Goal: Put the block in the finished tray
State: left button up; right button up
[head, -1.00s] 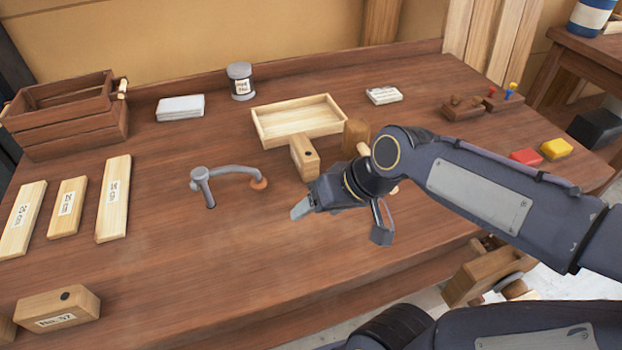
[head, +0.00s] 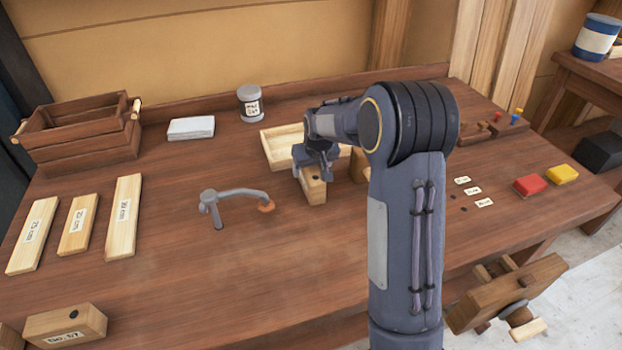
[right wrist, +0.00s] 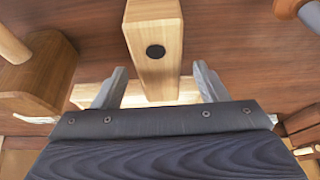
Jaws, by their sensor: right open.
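A light wooden block (head: 314,190) with a dark round spot stands on the bench just in front of a shallow pale wooden tray (head: 267,151). My right gripper (head: 316,168) is over the block, with its arm covering part of the tray. In the right wrist view the block (right wrist: 155,52) lies between the two open fingers (right wrist: 160,78), with a gap on each side. Behind it a pale strip of the tray (right wrist: 186,91) shows. A second block (head: 66,325), labelled like "No. 57", sits at the front left. My left gripper is out of view.
A grey hook-shaped clamp (head: 233,198) lies left of the block. A rounded brown wooden piece (head: 359,165) is close on its right, partly hidden by my arm. A slatted crate (head: 82,135) and labelled boards (head: 124,216) occupy the left. The front middle of the bench is clear.

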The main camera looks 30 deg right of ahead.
jog(key=p+x, duration=0.1)
jog(key=x, duration=0.3)
jog(key=shift+f, duration=0.2)
jog(key=shift+c, duration=0.5)
jog(key=c, duration=1.3)
jog(key=shift+r, duration=0.55)
notch_tip(320, 180, up, 2)
jog(key=shift+r+b, duration=0.2)
jog(key=shift+b, duration=0.1)
jog(key=s+a+r, duration=0.1)
jog(key=r, duration=0.1)
jog(key=s+a+r, duration=0.1)
jog(key=s+r, duration=0.1)
jog(key=s+a+r+b, duration=0.1)
jog(key=shift+s+r, duration=0.15)
jog(key=shift+r, duration=0.25)
jog(key=shift+s+a+r+b, duration=0.25)
jog(key=shift+s+a+r, duration=0.45)
jog(key=shift+s, duration=0.6)
jog(key=shift+s+a+r+b, duration=0.3)
jog(key=shift+s+a+r, duration=0.25)
jog(key=shift+s+a, duration=0.5)
jog(key=shift+s+a+r+b, duration=0.25)
jog(key=shift+s+a+r, duration=0.35)
jog(key=shift+s, duration=0.9)
